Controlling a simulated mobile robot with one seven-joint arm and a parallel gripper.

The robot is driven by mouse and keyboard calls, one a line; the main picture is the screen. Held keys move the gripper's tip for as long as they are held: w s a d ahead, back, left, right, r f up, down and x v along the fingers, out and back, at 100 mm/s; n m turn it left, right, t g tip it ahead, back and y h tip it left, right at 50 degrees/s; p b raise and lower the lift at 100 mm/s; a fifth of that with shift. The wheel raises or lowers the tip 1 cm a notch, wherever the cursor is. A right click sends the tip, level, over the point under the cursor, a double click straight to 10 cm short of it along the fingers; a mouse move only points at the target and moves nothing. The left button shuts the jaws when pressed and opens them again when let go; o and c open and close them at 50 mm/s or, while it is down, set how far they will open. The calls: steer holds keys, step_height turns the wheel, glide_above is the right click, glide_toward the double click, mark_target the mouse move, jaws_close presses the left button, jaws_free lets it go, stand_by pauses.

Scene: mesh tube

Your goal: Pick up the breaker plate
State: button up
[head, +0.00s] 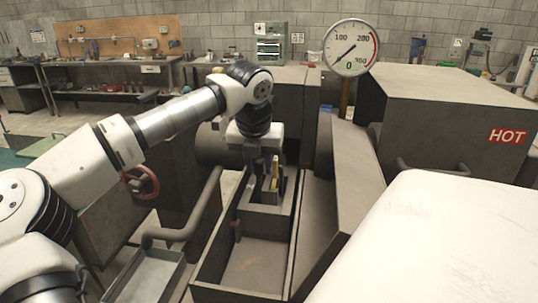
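My gripper (266,185) points down over the rear part of a long open dark metal trough, in the middle of the head view. Its dark fingers are small and partly merge with the dark metal behind them, so I cannot tell whether they are open or shut.
The trough (255,262) has raised walls and an empty-looking front floor. A slanted panel (350,175) and a box marked HOT (440,110) stand right. A dial gauge (351,47) rises behind. A curved pipe (190,225), shallow tray (147,275) and red handwheel (140,182) are left.

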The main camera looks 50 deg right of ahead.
jaws_close()
steer(key=shift+r, duration=0.1)
stand_by(1.3)
